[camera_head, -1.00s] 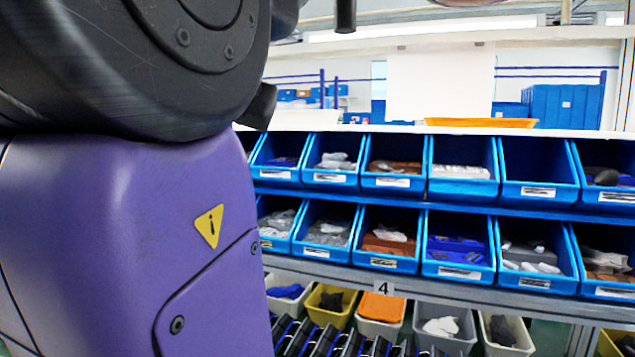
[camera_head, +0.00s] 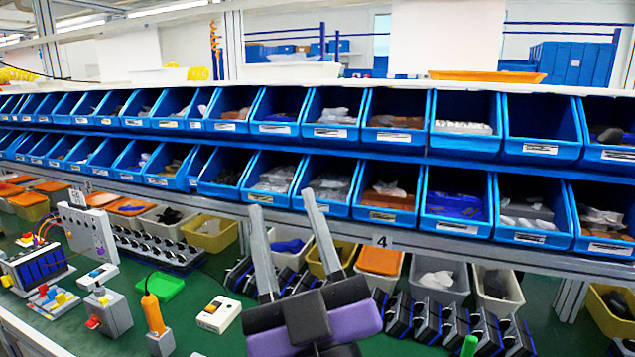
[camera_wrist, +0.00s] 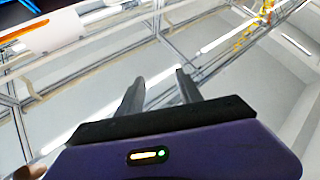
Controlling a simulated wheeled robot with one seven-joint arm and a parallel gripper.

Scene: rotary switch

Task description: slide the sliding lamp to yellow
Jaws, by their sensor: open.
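My gripper (camera_head: 283,201) is raised in the head view, with its two grey fingers pointing up and apart, empty. Its fingers (camera_wrist: 160,87) also show in the wrist view, with only ceiling-like frames beyond them. Several small devices stand on the green table, left of my gripper. A white box with a small coloured slider or button (camera_head: 218,314) is the nearest to it. A white box with a blue part (camera_head: 98,276) lies further left. I cannot tell which device is the sliding lamp, or its colour setting. No device is touched by the gripper.
A grey box with a red button (camera_head: 107,311), an orange-handled tool (camera_head: 153,314) and a grey upright panel (camera_head: 88,232) stand at left. A green block (camera_head: 160,286) lies behind. Two rows of blue bins (camera_head: 395,115) line the back. Green table shows between devices.

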